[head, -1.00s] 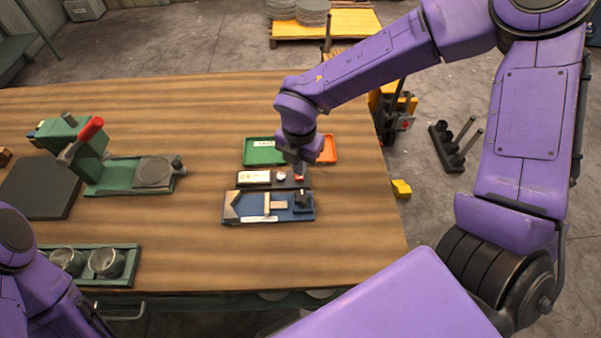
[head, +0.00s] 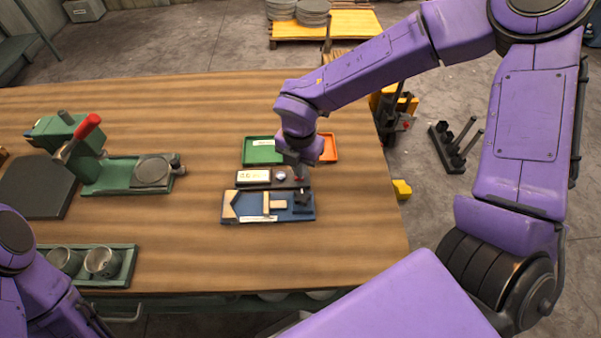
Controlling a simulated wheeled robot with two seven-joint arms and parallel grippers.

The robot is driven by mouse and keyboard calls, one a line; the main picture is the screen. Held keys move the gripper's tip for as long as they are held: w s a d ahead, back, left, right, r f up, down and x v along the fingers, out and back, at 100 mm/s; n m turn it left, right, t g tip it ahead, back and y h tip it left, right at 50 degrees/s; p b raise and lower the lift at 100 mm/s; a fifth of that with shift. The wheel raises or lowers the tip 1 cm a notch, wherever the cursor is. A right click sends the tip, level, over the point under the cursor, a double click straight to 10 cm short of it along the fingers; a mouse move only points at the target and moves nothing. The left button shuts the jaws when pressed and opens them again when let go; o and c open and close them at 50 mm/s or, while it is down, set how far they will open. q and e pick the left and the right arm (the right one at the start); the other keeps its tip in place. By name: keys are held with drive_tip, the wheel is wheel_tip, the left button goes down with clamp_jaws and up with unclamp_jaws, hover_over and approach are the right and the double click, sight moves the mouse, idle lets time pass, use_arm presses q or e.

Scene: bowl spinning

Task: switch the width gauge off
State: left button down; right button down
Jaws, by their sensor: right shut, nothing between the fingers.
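The gauge box (head: 269,185) is a dark, narrow unit on the table with a pale lit-looking display (head: 253,176), a round silvery knob and a small red button (head: 299,180) at its right end. A blue fixture (head: 245,206) with wooden pieces and a dark block lies in front of it. My right gripper (head: 297,178) is shut and empty, pointing down at the box's right end, at or just over the red button. Contact is too small to tell. My left arm (head: 25,270) shows at the lower left; its gripper is out of view.
Behind the box are a green tray (head: 250,158) and an orange tray (head: 331,148). A green press with a red handle (head: 87,127) and a green rack of metal cups (head: 127,272) stand to the left. The front middle of the table is clear.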

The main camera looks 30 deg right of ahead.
drive_tip(key=shift+f+b, duration=0.4)
drive_tip(key=shift+f, duration=0.15)
drive_tip(key=shift+r, duration=0.15)
wheel_tip(320, 180, up, 7)
drive_tip(key=p, duration=0.6)
idle(0.5)
